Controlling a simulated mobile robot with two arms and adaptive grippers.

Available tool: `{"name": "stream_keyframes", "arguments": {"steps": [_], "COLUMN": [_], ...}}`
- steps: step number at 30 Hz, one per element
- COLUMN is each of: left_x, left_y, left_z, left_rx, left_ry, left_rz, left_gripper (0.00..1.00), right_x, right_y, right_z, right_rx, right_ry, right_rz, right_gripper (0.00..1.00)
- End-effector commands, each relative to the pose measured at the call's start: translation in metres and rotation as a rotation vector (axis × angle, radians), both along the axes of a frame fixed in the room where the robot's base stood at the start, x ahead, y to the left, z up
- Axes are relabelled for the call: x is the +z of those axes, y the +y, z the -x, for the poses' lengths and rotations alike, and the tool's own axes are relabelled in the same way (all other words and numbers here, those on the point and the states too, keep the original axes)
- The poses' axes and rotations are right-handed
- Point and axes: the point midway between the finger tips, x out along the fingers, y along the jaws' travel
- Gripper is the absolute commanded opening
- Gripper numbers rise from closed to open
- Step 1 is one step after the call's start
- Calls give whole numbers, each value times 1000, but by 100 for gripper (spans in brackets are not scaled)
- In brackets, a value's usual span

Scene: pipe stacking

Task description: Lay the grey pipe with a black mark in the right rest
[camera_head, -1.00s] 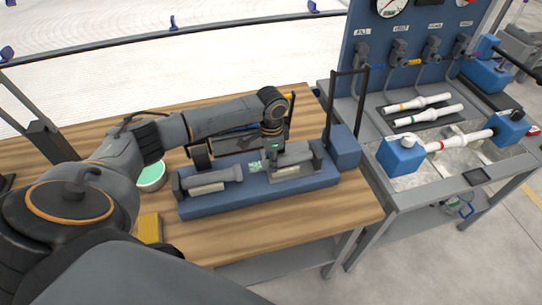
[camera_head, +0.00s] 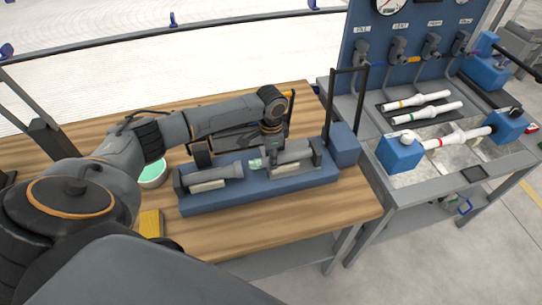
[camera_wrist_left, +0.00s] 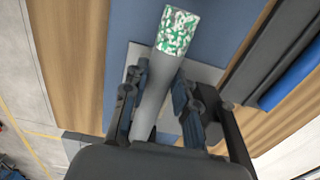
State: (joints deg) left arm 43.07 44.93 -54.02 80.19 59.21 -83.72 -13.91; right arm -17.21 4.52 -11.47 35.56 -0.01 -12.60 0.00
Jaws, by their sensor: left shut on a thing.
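A blue stand (camera_head: 262,194) on the wooden table has a left and a right rest. A grey pipe (camera_head: 215,172) lies in the left rest. My left gripper (camera_head: 272,152) comes from above and is shut on a second grey pipe (camera_head: 293,152) at the right rest. In the left wrist view this pipe (camera_wrist_left: 153,103) runs between the fingers and has a green-and-white speckled end. I see no black mark on it. I cannot tell whether it touches the rest. My right gripper is not in view.
A black upright frame (camera_head: 331,100) and a blue block (camera_head: 343,145) stand at the stand's right end. A green-topped round container (camera_head: 152,173) and a yellow block (camera_head: 150,225) are at the left. A grey bench (camera_head: 410,200) with white pipes stands right.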

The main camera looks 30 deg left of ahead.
Motion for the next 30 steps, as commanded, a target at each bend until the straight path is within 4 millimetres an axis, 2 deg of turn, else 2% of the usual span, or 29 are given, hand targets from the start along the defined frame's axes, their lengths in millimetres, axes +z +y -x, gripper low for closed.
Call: {"name": "stream_keyframes", "arguments": {"steps": [5,6,9,10,26,30], "left_x": [-6,-6,-7,-7,-4,6], "left_y": [-1,-1,-1,-1,1,0], "left_z": [4,4,5,5,3,2], "left_rx": [-2,-2,-3,-3,-1,-1], "left_ry": [12,12,14,14,9,7], "left_rz": [-2,-1,-2,-2,-3,-2], "left_gripper": [0,32,52,54,54,54], "right_x": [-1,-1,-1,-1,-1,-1], "right_y": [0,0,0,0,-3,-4], "right_z": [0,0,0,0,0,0], "right_rx": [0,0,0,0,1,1], "right_ry": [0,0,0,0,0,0], "right_rz": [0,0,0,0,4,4], "right_gripper": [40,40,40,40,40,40]}}
